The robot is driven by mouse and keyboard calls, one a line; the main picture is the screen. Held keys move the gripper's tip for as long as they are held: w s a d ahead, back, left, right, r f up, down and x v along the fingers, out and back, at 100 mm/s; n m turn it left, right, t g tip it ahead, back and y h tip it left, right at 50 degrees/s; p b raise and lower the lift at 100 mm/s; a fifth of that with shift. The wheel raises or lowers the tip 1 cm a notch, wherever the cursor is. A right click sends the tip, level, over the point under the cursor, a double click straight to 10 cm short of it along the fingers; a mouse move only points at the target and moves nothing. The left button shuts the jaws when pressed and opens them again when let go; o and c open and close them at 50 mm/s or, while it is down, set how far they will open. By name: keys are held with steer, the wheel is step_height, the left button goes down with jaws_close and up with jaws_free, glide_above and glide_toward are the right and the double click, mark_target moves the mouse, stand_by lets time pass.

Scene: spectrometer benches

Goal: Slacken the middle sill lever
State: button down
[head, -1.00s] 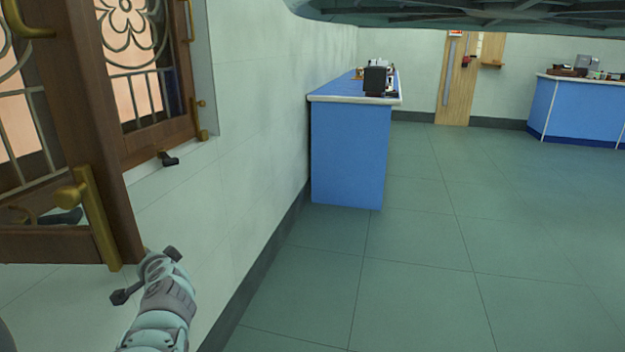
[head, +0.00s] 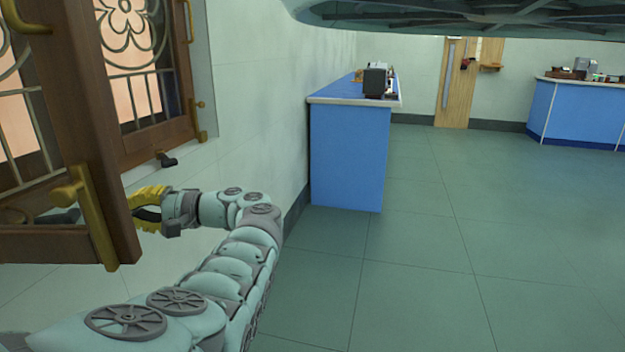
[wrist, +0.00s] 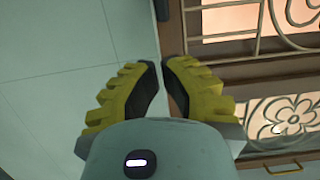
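Two dark sill levers show in the head view. One lever (head: 166,159) sits on the sill below the far window. Another lever (head: 65,216) shows behind the open sash, partly covered by its frame. I cannot tell which is the middle one. My gripper (head: 142,208) has yellow fingers and points left, close to the sash edge and below the far lever. In the wrist view my gripper (wrist: 161,68) is open and empty, with a narrow gap between the tips. A small dark piece (wrist: 162,9) at that view's top edge may be a lever.
The open brown window sash (head: 95,130) with a brass handle (head: 90,215) stands out from the wall just left of my gripper. A blue bench (head: 347,155) stands along the wall ahead. The floor (head: 430,260) to the right is clear.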

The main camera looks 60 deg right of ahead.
steer(key=b+x, duration=0.1)
steer(key=x, duration=0.9)
steer(key=shift+b, duration=0.3)
steer(key=shift+s+r+h+p, duration=0.15)
steer(key=shift+h+p, duration=0.15)
steer(key=shift+p, duration=0.5)
steer(key=shift+m, duration=0.3)
